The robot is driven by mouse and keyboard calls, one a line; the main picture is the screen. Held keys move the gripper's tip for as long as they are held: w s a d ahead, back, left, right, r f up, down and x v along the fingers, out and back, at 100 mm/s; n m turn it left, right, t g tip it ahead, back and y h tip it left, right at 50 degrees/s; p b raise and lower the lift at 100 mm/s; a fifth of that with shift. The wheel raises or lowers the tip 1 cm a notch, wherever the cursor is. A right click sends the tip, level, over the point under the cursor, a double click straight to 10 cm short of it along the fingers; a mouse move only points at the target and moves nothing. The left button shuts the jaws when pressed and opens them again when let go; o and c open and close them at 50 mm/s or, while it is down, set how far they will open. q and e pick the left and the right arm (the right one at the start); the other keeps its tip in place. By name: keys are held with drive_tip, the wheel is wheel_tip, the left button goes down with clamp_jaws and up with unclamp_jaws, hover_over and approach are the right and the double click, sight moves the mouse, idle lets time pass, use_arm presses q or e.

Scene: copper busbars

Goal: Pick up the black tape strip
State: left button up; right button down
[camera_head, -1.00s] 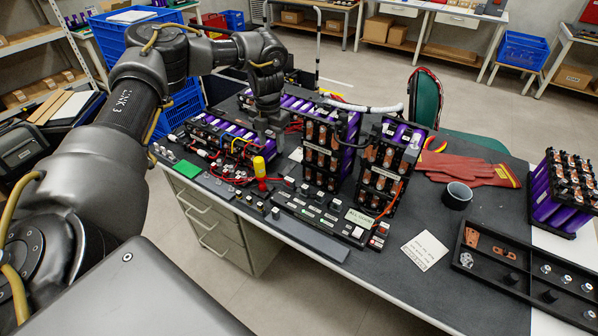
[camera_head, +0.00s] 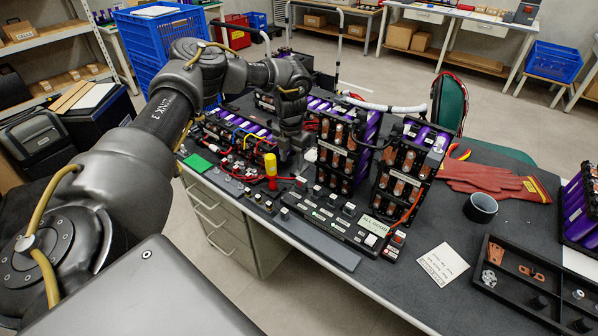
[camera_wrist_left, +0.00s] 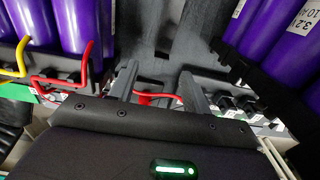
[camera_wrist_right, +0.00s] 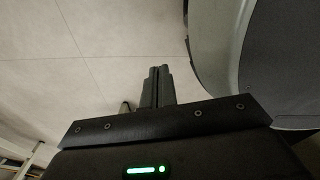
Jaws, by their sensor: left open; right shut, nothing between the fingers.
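I cannot make out a black tape strip for certain in any view; small dark parts on the dark bench are hard to tell apart. My left gripper (camera_head: 291,152) points down among the battery modules, just behind the yellow-handled tool (camera_head: 271,166). In the left wrist view its two fingers (camera_wrist_left: 160,88) are apart, with a red wire crossing the gap and dark surface beyond. My right gripper (camera_wrist_right: 158,84) is shut and empty above the pale floor, away from the bench; it does not show in the head view.
Tall purple battery modules (camera_head: 400,168) stand right of my left gripper. A low module with coloured wires (camera_head: 238,135) is at its left. A black ring (camera_head: 480,207), red gloves (camera_head: 490,180), a white note (camera_head: 442,262) and a parts tray (camera_head: 510,275) lie at the right.

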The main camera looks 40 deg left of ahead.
sight(293, 175)
use_arm(q)
drive_tip(key=shift+s+f, duration=0.1)
drive_tip(key=shift+f, duration=0.05)
drive_tip(key=f, duration=0.4)
drive_tip(key=shift+w+d+f+p, duration=0.15)
drive_tip(key=shift+w+f+p, duration=0.1)
drive_tip(key=shift+p, duration=0.15)
drive_tip(key=shift+s+f, duration=0.1)
drive_tip(key=shift+f, duration=0.1)
drive_tip(key=c, duration=0.8)
drive_tip(key=shift+r, duration=0.1)
use_arm(e)
drive_tip(key=shift+s+d+r, duration=0.15)
drive_tip(key=shift+s+r, duration=0.1)
drive_tip(key=shift+r, duration=0.1)
